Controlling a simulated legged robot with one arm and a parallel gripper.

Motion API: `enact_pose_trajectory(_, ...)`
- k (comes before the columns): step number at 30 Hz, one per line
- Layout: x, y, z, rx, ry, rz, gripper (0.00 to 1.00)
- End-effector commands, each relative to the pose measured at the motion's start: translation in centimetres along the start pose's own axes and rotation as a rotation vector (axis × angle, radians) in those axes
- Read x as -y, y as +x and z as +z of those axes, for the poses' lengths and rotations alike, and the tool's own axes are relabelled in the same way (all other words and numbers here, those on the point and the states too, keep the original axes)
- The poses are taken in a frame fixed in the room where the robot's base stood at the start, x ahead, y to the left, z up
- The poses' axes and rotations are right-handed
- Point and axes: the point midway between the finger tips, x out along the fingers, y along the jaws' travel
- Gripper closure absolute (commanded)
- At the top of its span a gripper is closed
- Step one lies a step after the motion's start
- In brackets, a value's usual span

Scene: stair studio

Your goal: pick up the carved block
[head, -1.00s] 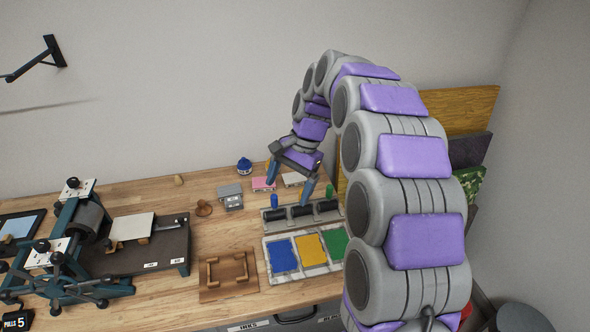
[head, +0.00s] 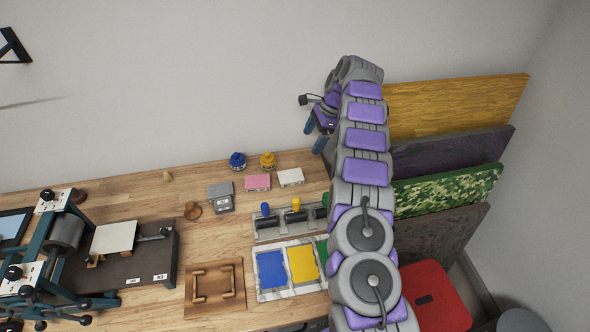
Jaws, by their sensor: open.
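Three small blocks lie on the wooden bench top: a grey block (head: 221,197), a pink block (head: 257,183) and a white block (head: 290,177). At this size I cannot tell which one is carved. My gripper (head: 315,134) is open and empty, its blue fingers spread apart. It is raised in front of the wall, above and to the right of the white block in the picture, apart from all three blocks. My arm hides the right end of the bench.
A press (head: 65,235) stands at the left. A wooden frame tray (head: 236,300), an ink tray (head: 283,243) and a rack of rollers (head: 285,231) fill the bench front. A blue jar (head: 237,161) and yellow jar (head: 268,160) stand behind. Coloured panels (head: 445,107) lean at right.

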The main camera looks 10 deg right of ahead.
Motion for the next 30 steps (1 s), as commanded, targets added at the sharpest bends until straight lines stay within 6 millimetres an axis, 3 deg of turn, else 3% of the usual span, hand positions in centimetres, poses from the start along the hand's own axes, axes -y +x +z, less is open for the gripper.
enact_pose_trajectory(8, 0.2, 2.7, 0.5, -0.007, 0.008, 0.001, 0.06)
enact_pose_trajectory(21, 0.1, 10.7, -0.6, 0.002, 0.01, 0.0, 0.06)
enact_pose_trajectory(30, 0.2, 12.8, 0.0, -0.004, 0.008, -0.001, 0.06)
